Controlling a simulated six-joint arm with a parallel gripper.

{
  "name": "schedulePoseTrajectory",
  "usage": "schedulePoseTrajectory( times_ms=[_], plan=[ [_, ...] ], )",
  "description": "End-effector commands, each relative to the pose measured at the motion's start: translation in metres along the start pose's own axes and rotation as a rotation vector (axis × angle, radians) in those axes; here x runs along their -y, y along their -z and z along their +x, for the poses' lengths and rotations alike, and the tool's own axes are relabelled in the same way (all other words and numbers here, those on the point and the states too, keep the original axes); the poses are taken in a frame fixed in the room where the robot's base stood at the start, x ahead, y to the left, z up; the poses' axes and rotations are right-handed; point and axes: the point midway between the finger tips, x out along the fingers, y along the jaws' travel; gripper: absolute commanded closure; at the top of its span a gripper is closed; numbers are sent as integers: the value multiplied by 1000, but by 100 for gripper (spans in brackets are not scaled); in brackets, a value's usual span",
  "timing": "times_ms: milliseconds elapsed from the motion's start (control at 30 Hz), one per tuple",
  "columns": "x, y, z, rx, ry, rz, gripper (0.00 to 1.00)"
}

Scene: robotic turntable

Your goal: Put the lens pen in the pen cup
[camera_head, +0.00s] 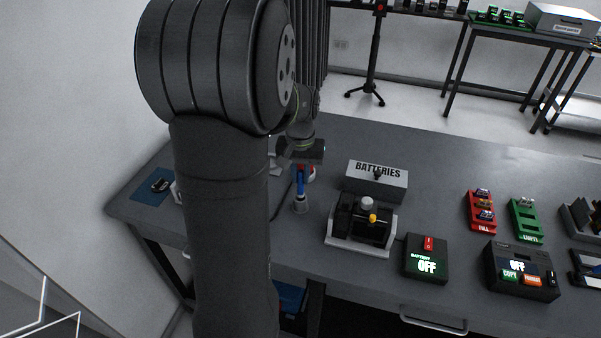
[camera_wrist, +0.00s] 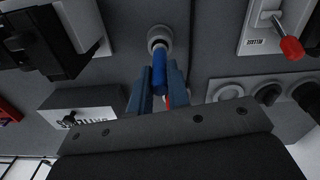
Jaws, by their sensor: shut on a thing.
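The blue lens pen (camera_head: 300,187) stands roughly upright in the head view, under my gripper (camera_head: 302,164). In the wrist view my gripper (camera_wrist: 157,92) is shut on the lens pen (camera_wrist: 159,72), between its two blue-grey fingers. A small grey round cup (camera_head: 300,205) stands on the table directly below the pen. In the wrist view the pen's far end overlaps the opening of this cup (camera_wrist: 158,38). I cannot tell how deep the pen's end is in the cup or whether it is just above it.
The BATTERIES box (camera_head: 377,183) and a black device on a white base (camera_head: 361,222) stand close on the right. A red-tipped lever on a white plate (camera_wrist: 276,28) is also near. A blue mat (camera_head: 151,190) lies at the left edge. My arm hides part of the table.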

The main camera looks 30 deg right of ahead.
Motion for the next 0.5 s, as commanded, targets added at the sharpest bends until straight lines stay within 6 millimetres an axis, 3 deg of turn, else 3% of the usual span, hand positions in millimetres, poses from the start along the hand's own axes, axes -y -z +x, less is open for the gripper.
schedulePoseTrajectory(
  times_ms=[500],
  plan=[
    [0, 0, 14, 1, 0, 0, 100]
  ],
)
